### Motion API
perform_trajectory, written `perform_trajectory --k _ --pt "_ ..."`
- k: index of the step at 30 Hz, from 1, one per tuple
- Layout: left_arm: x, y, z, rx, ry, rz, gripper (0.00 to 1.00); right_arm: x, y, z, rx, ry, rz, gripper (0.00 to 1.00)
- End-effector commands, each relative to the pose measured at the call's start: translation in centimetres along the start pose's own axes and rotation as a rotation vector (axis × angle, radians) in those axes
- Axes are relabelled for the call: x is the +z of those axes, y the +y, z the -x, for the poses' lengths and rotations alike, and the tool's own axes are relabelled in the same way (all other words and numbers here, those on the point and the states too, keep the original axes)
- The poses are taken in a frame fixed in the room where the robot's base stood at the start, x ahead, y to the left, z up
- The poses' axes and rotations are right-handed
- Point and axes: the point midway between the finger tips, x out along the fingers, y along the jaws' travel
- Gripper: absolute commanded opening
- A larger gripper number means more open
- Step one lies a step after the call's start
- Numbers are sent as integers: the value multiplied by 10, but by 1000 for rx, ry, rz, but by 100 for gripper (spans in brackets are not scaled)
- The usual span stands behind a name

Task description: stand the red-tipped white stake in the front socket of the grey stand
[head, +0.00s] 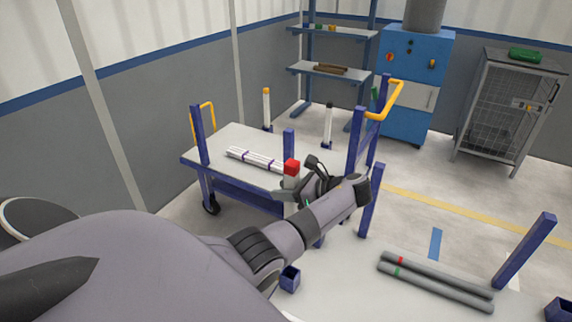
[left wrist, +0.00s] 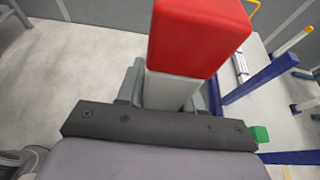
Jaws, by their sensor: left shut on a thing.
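The white stake (head: 290,182) with a red tip (head: 291,167) is held in my left gripper (head: 291,186), red end up and roughly upright. In the left wrist view the red tip (left wrist: 198,38) and a short white length (left wrist: 168,93) show between the fingers of the left gripper (left wrist: 172,100). A grey flat-topped stand (head: 350,290) is in the near foreground, partly behind my arm. An empty-looking blue socket (head: 290,279) is at its near left corner, below and apart from the gripper. My right gripper is not in view.
Blue posts (head: 371,201) (head: 525,251) and grey pipes (head: 435,281) are at the stand. A cart (head: 235,140) with white pipes (head: 255,159) lies beyond my gripper. Orange-tipped (head: 267,109) and black-tipped (head: 328,127) stakes stand behind. Clear floor is at right.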

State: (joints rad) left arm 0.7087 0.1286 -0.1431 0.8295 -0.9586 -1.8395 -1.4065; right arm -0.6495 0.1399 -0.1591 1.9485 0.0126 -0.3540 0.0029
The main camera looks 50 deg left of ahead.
Motion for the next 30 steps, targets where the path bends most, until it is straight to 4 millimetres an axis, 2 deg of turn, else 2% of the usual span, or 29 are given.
perform_trajectory --k 7,30 --pt "14 -6 2 -2 -1 4 0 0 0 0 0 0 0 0" --pt "72 -6 25 -3 -2 3 0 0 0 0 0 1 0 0"
